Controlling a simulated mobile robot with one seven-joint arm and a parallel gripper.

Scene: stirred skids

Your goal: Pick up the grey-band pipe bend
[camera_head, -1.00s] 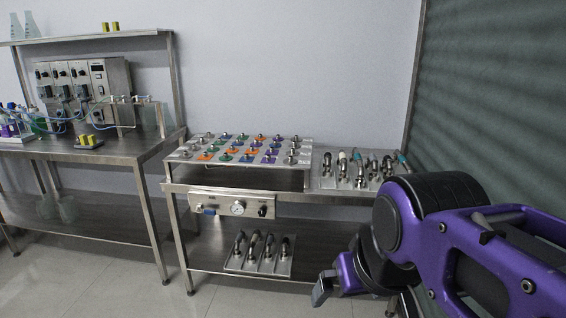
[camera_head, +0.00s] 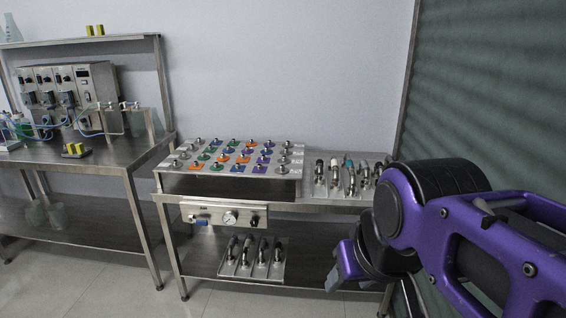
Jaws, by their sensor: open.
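Several dark and silver pipe bends (camera_head: 350,181) stand on a metal plate at the right end of the bench. Some carry pale or teal bands, but they are too small for me to tell which one has the grey band. More bends (camera_head: 247,252) with dark upper ends stand on a plate on the lower shelf; their bands are not readable either. My gripper (camera_head: 336,276) hangs in front of the bench, low and right of centre, apart from every bend. It is open with nothing seen in it, and is partly hidden by my purple arm.
A raised metal board (camera_head: 229,170) with fittings on coloured squares fills the bench's left part. A gauge panel (camera_head: 224,216) hangs below it. A second steel bench (camera_head: 85,160) with instruments stands at left. A dark green ribbed surface (camera_head: 490,90) closes the right side. Floor at front left is clear.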

